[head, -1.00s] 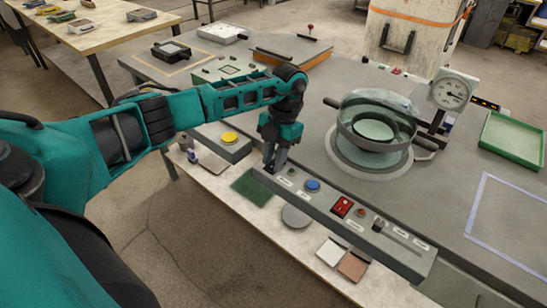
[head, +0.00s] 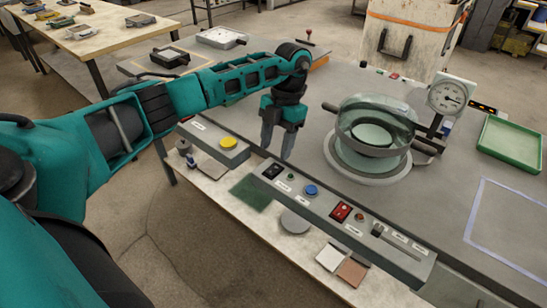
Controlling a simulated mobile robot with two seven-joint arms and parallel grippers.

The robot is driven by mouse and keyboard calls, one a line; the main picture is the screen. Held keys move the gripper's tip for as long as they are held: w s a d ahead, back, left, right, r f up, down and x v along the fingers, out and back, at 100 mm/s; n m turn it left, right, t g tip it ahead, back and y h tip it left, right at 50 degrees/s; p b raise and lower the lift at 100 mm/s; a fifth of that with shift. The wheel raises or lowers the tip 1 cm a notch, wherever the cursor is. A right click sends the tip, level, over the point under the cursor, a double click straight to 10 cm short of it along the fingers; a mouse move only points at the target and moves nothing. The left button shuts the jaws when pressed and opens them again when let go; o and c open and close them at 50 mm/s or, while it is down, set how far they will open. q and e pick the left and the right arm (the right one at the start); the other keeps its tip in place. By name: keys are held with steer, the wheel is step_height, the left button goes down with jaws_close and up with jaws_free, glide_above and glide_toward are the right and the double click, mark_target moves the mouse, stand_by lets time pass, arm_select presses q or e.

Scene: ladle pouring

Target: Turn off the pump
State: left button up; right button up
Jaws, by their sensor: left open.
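A grey control console (head: 405,262) runs along the front of the table. On it, left to right, are a black rocker switch (head: 273,171), a small green lamp (head: 290,177), a blue button (head: 311,190), a red rocker switch (head: 340,211), a small red lamp (head: 360,217) and a slider with a black knob (head: 378,230). Their labels are too small to read, so I cannot tell which is the pump's. My left gripper (head: 277,150) points down, open and empty, just behind and above the black switch, apart from it. My right gripper is out of view.
A glass vessel (head: 375,122) on a round base stands behind the console, with a dial gauge (head: 451,95) beside it. A green tray (head: 510,143) lies at the right. A box with a yellow button (head: 229,143) stands left of the console.

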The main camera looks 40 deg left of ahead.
arm_select(q)
steer(key=v, duration=0.7)
steer(key=shift+r, duration=0.2)
